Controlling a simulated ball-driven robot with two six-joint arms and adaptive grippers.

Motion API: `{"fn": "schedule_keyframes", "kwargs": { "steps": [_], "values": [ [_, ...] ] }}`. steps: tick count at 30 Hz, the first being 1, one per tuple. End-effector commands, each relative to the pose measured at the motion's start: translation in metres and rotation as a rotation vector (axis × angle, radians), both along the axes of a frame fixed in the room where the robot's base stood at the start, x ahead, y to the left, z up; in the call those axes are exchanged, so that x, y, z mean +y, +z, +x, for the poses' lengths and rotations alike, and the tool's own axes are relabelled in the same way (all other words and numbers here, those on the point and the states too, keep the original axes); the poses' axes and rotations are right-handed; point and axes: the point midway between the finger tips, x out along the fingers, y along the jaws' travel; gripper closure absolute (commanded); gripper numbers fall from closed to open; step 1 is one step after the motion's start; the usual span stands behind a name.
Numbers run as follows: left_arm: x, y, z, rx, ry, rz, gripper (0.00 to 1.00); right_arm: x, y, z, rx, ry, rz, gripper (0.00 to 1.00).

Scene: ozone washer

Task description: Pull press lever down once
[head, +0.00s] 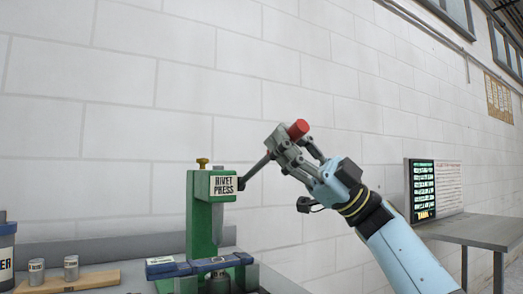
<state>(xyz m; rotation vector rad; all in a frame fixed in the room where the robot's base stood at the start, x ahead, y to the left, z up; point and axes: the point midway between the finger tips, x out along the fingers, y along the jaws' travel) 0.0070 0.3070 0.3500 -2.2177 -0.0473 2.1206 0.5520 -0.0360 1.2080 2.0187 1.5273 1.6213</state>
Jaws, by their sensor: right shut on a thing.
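The green rivet press (204,208) stands on the bench at the left of centre, with a "RIVET PRESS" label on its head. Its dark press lever (256,167) slants up to the right from the press head and ends in a red knob (298,129). My right gripper (285,142) is shut on the lever near its upper end, just below the red knob. The fingers hide part of the lever there. My left gripper is not in view.
A blue block (162,267) lies at the press base. Two small metal cylinders (70,268) stand on a wooden board (95,279) at the left. A lit display panel (423,190) stands by a grey table (480,232) at the right. A white brick wall is behind.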

Motion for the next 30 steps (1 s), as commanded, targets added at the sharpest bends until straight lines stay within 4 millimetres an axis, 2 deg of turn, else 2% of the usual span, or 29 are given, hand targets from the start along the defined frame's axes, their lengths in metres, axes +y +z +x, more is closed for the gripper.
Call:
{"fn": "schedule_keyframes", "kwargs": {
  "steps": [1,6,21,30],
  "values": [
    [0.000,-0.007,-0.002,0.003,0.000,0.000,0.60,-0.001,-0.007,0.000,-0.004,-0.001,0.006,1.00],
    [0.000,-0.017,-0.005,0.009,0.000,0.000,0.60,-0.002,-0.012,-0.002,-0.034,0.000,0.022,1.00],
    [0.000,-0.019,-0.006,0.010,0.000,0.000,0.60,-0.003,-0.012,-0.003,-0.052,-0.002,0.032,1.00],
    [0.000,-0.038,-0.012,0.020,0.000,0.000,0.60,-0.004,-0.024,-0.005,-0.090,0.000,0.054,1.00]
  ]
}}
